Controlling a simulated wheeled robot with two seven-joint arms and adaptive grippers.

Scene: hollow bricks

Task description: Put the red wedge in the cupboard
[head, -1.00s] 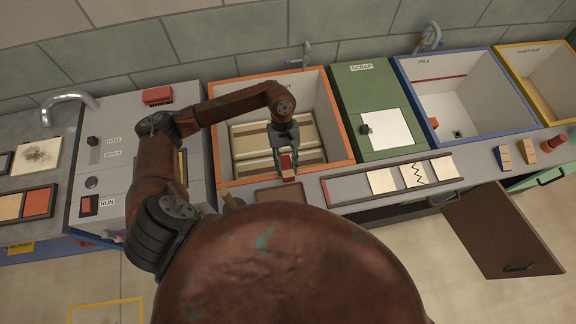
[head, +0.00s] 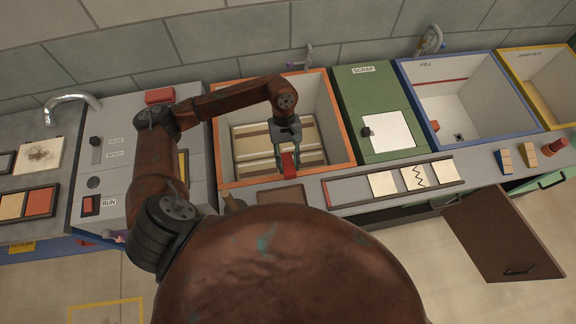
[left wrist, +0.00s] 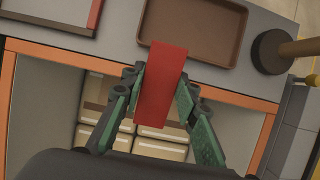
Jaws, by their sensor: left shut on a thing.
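My left gripper (head: 288,151) is shut on the red wedge (head: 288,164). It holds the wedge above the front part of the orange-rimmed bin. In the left wrist view the wedge (left wrist: 161,84) shows as a long red face between the green fingers (left wrist: 158,108), with its far end overlapping the edge of a brown tray in the picture. A brown door (head: 498,236) stands open below the counter front at the right; a dark opening (head: 398,218) shows beside it. The inside of the cupboard is mostly hidden. My right gripper is not in view.
The orange-rimmed bin (head: 346,128) holds several pale bricks. A brown tray (head: 281,196) lies on the counter in front of it. A rack of pale tiles (head: 347,190), small blocks (head: 504,160) and an open green drawer (head: 551,180) are to the right.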

